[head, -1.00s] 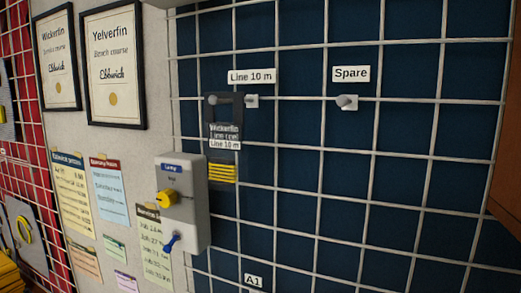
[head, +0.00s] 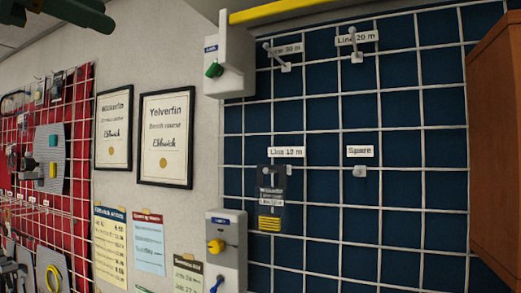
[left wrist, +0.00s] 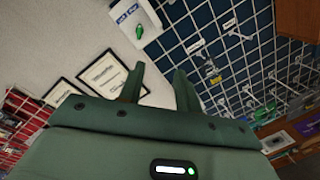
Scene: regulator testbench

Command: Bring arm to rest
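My left gripper is dark green and shows at the upper left edge of the head view (head: 88,14), cut off by the frame. In the left wrist view its two fingers (left wrist: 160,84) stand apart with nothing between them. It is raised in free air, with the wall and the wire grid behind it. My right gripper is in neither view.
A blue-backed wire grid (head: 400,210) carries pegs and a hanging dark tag (head: 270,195). A grey box with a green knob (head: 228,70) and one with a yellow knob (head: 226,250) stick out beside it. A brown cabinet (head: 497,150) stands at right.

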